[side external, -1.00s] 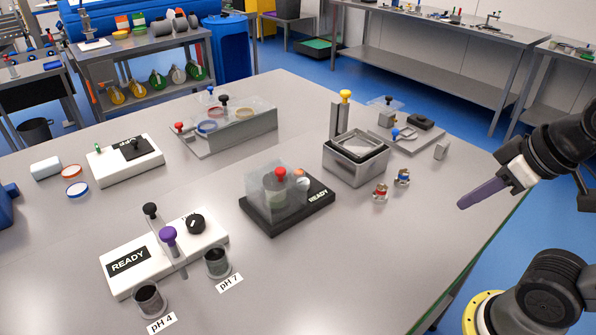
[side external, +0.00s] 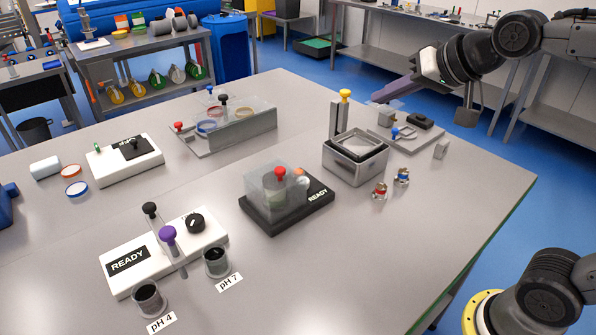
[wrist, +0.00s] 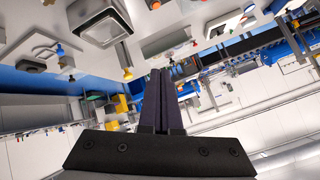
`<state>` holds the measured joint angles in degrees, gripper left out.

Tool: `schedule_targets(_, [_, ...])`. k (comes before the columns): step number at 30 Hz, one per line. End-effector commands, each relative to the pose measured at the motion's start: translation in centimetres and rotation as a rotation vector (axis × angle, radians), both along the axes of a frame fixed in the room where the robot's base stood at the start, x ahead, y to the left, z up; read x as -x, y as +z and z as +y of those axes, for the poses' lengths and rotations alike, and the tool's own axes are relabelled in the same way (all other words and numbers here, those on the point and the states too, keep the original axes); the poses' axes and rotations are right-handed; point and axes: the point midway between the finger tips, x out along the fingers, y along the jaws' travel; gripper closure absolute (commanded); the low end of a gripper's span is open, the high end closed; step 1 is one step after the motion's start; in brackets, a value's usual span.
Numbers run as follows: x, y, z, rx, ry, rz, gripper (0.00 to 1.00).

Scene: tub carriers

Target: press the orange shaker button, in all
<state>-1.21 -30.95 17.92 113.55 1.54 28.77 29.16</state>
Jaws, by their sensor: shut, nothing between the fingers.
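My gripper (side external: 375,98) is shut and empty, with long purple fingers. It is raised over the back right of the table, pointing left. In the wrist view its fingers (wrist: 154,85) lie side by side. I cannot make out an orange shaker button for certain. A small orange-red spot (side external: 301,171) shows behind a clear-covered black unit (side external: 262,224), which has a red knob (side external: 280,172) and a READY label. A white box with a black top plate (side external: 140,152) stands at the left. My gripper is well apart from both.
A steel bath (side external: 352,170) stands nearest my gripper, beside a yellow-knobbed post (side external: 345,96). A grey plate with a blue knob (side external: 395,133) is behind it. A white READY unit (side external: 125,262) with a purple knob (side external: 168,235) stands at front left. The front right tabletop is clear.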

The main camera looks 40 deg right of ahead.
Motion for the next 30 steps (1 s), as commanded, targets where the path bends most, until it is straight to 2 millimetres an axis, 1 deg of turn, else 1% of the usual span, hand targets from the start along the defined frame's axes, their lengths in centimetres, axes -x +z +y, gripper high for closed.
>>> schedule_targets(1, [-2.4,-0.1,0.2,-0.029,-0.018,-0.007,1.00])
schedule_targets(2, [-3.7,-0.1,0.4,-0.047,-0.030,-0.016,1.00])
schedule_targets(3, [-5.5,-0.3,0.6,-0.072,-0.045,-0.025,1.00])
schedule_targets(5, [-8.1,-0.8,1.0,-0.107,-0.064,-0.035,1.00])
schedule_targets(6, [-9.8,-1.4,1.2,-0.128,-0.076,-0.039,1.00])
schedule_targets(8, [-12.2,-2.5,1.6,-0.155,-0.091,-0.039,1.00])
schedule_targets(9, [-13.7,-3.5,1.9,-0.169,-0.099,-0.036,1.00])
schedule_targets(11, [-15.5,-5.2,2.2,-0.184,-0.107,-0.026,1.00])
schedule_targets(12, [-16.5,-6.3,2.5,-0.189,-0.109,-0.016,1.00])
schedule_targets(14, [-17.6,-8.0,2.8,-0.190,-0.109,0.002,1.00])
schedule_targets(15, [-18.1,-9.2,3.0,-0.187,-0.107,0.019,1.00])
schedule_targets(16, [-18.3,-9.9,3.1,-0.186,-0.106,0.031,1.00])
schedule_targets(18, [-18.5,-11.5,3.3,-0.182,-0.105,0.057,1.00])
schedule_targets(21, [-18.6,-12.9,3.5,-0.179,-0.103,0.083,1.00])
schedule_targets(24, [-18.5,-13.6,3.6,-0.176,-0.102,0.096,1.00])
schedule_targets(30, [-18.5,-13.6,3.6,-0.175,-0.101,0.098,1.00])
